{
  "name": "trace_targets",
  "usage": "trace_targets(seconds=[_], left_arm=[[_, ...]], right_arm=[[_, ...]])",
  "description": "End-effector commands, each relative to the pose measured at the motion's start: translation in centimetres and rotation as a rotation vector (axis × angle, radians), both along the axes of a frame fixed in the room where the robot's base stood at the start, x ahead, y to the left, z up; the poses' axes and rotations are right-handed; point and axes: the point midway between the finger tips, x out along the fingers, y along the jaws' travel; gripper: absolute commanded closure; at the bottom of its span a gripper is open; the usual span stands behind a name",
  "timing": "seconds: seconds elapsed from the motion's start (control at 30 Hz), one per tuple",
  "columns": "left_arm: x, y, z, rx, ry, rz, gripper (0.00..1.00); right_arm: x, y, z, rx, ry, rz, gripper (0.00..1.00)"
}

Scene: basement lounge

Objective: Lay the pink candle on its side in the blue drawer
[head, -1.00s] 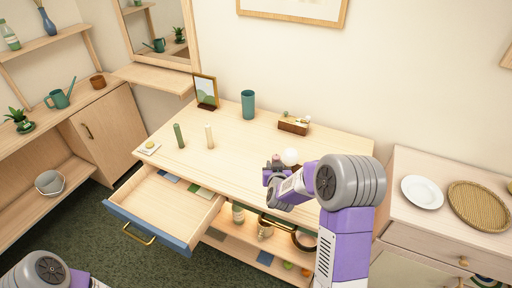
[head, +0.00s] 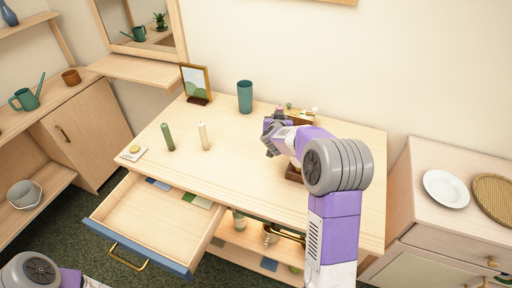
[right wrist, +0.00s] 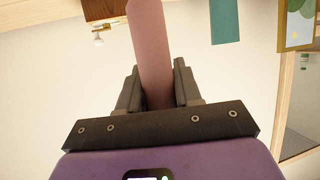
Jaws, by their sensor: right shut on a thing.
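The pink candle (right wrist: 152,50) stands between the fingers of my right gripper (right wrist: 158,88), which is shut on it in the right wrist view. In the head view only the candle's small pink tip (head: 279,107) shows above my right gripper (head: 272,128), over the right part of the desk. The blue-fronted drawer (head: 136,246) is pulled open at the desk's lower left. Its floor is mostly bare, with flat blue and green items (head: 196,200) along its back. My left arm shows at the lower left, but its gripper is out of view.
On the desk (head: 228,182) stand a green candle (head: 167,137), a cream candle (head: 203,136), a teal cup (head: 245,97) and a picture frame (head: 196,83). A small brown box (head: 301,117) is partly hidden behind my right gripper. The desk's middle is clear.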

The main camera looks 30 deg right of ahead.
Motion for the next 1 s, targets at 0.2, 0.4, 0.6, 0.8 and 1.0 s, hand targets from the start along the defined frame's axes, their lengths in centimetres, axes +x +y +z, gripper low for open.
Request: trace_targets(seconds=[0.2, 0.4, 0.6, 0.8, 1.0], left_arm=[[0.0, 0.0, -1.8, 0.0, -0.001, 0.0, 0.57], [0.0, 0.0, -3.3, 0.0, 0.0, 0.0, 0.57], [0.0, 0.0, -4.6, 0.0, -0.001, 0.0, 0.57], [0.0, 0.0, -5.7, 0.0, 0.0, 0.0, 0.57], [0.0, 0.0, -5.5, 0.0, -0.001, 0.0, 0.57]], right_arm=[[0.0, 0.0, -2.7, 0.0, 0.001, -0.001, 0.97], [0.0, 0.0, -5.6, 0.0, 0.002, -0.001, 0.97], [0.0, 0.0, -8.1, 0.0, 0.002, -0.001, 0.97], [0.0, 0.0, -10.5, -0.001, -0.001, 0.0, 0.97], [0.0, 0.0, -10.2, -0.001, -0.002, 0.0, 0.97]])
